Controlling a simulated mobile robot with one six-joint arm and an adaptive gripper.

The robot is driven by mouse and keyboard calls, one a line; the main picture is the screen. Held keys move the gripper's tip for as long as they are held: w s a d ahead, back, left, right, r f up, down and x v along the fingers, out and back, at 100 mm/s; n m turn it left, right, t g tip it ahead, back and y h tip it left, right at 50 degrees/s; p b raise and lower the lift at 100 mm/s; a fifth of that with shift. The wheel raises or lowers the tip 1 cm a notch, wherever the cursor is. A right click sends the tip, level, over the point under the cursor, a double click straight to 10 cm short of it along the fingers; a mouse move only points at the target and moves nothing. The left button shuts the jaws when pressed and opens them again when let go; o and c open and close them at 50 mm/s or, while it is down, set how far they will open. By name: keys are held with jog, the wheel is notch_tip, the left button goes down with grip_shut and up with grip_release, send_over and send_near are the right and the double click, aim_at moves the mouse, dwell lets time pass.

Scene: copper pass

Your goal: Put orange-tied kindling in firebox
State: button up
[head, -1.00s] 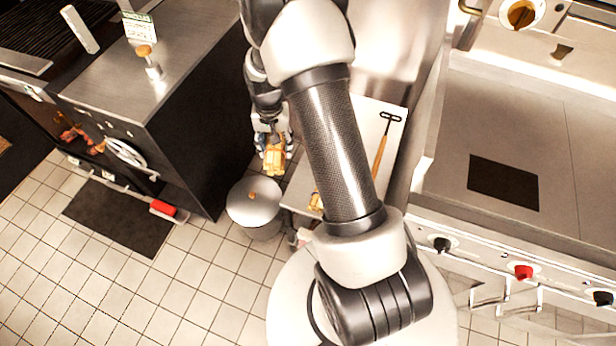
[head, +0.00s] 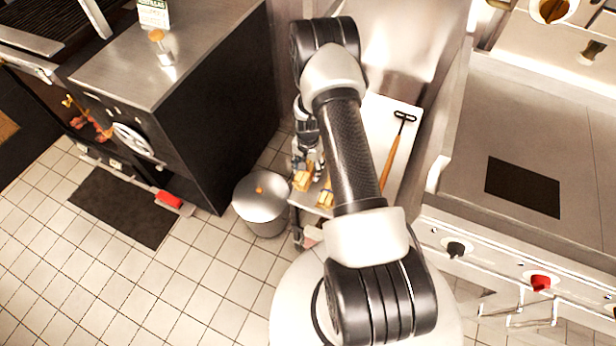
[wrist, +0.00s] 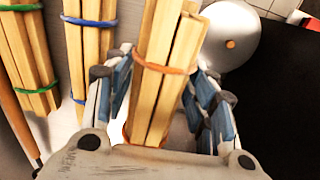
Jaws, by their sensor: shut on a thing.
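The orange-tied kindling (wrist: 163,80) is a bundle of pale sticks with an orange band, upright in the middle of the wrist view. My gripper (wrist: 165,95) is shut on it, one blue-padded finger on each side. In the head view my gripper (head: 308,165) is at the left edge of the steel side table, with the bundle (head: 303,181) at its fingertips. The firebox (head: 88,124), a dark opening with glowing orange inside, is at the left.
A lidded steel bin (head: 262,190) stands beside the table (head: 395,120), where a wooden-handled tool (head: 392,160) lies. A dark mat (head: 125,207) and a red-ended bar (head: 170,198) lie before the firebox.

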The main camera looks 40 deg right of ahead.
jog(key=shift+f+b, duration=0.65)
jog(key=shift+f, duration=1.65)
jog(key=shift+f, duration=0.15)
jog(key=o, duration=1.2)
jog(key=shift+o, duration=0.2)
